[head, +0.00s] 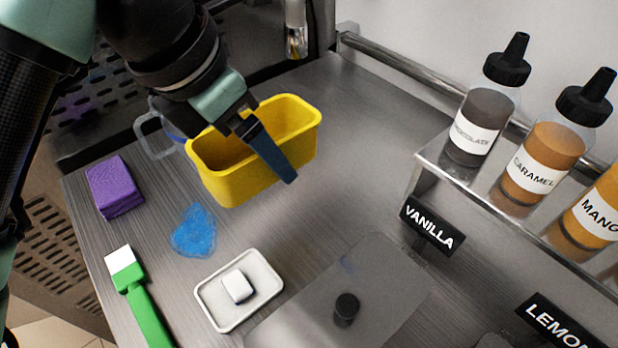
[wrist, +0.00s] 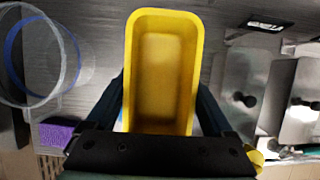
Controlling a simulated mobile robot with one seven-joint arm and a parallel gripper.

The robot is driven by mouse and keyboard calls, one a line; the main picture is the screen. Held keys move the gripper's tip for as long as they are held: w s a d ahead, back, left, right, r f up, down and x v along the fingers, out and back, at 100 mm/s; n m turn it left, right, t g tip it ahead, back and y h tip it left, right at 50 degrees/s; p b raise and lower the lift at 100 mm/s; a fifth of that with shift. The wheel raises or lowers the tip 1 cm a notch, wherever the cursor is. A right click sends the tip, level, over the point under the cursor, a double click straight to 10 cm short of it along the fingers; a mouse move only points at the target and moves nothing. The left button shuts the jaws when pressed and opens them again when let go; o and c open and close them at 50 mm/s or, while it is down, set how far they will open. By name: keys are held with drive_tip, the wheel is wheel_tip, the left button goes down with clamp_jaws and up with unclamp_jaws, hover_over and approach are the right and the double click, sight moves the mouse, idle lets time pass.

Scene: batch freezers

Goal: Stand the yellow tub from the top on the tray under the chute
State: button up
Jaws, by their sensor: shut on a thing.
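The yellow tub (head: 218,184) is empty and upright over the steel top. My gripper (head: 245,150) is shut on it, with one dark finger across its near long side. In the wrist view the tub (wrist: 165,75) sits between the two fingers of my gripper (wrist: 164,105), open side towards the camera. I cannot tell whether its base touches the top. A dark perforated panel (head: 85,105) lies at the upper left, and a metal spout (head: 296,30) hangs at the top edge. I cannot tell for sure which parts are the tray and the chute.
A clear jug (head: 150,140) stands close left of the tub. A purple sponge (head: 115,186), blue spill (head: 194,230), green scraper (head: 140,295) and white dish (head: 215,305) lie nearby. Sauce bottles (head: 480,125) stand on a raised shelf at right, beside a VANILLA sign (head: 432,226).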

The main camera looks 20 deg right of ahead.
drive_tip(key=b, duration=0.1)
approach(320, 195)
drive_tip(key=a+f, duration=0.1)
drive_tip(key=s+a+f, duration=0.1)
drive_tip(key=a, duration=0.1)
drive_tip(key=s+a+f, duration=0.1)
drive_tip(key=a, duration=0.1)
drive_tip(key=shift+s+a+f, duration=0.1)
drive_tip(key=d, duration=0.1)
drive_tip(key=w+d, duration=0.1)
drive_tip(key=d, duration=0.2)
drive_tip(key=shift+w+f+p, duration=0.3)
drive_tip(key=shift+w+f, duration=0.05)
drive_tip(key=shift+f, duration=0.05)
drive_tip(key=d, duration=0.1)
drive_tip(key=w+d, duration=0.1)
drive_tip(key=d, duration=0.1)
drive_tip(key=shift+w+d, duration=0.25)
drive_tip(key=shift+d, duration=0.15)
drive_tip(key=shift+a+f, duration=0.1)
drive_tip(key=shift+f, duration=0.45)
drive_tip(key=shift+a, duration=0.1)
drive_tip(key=shift+f, duration=0.15)
drive_tip(key=o, duration=1.1)
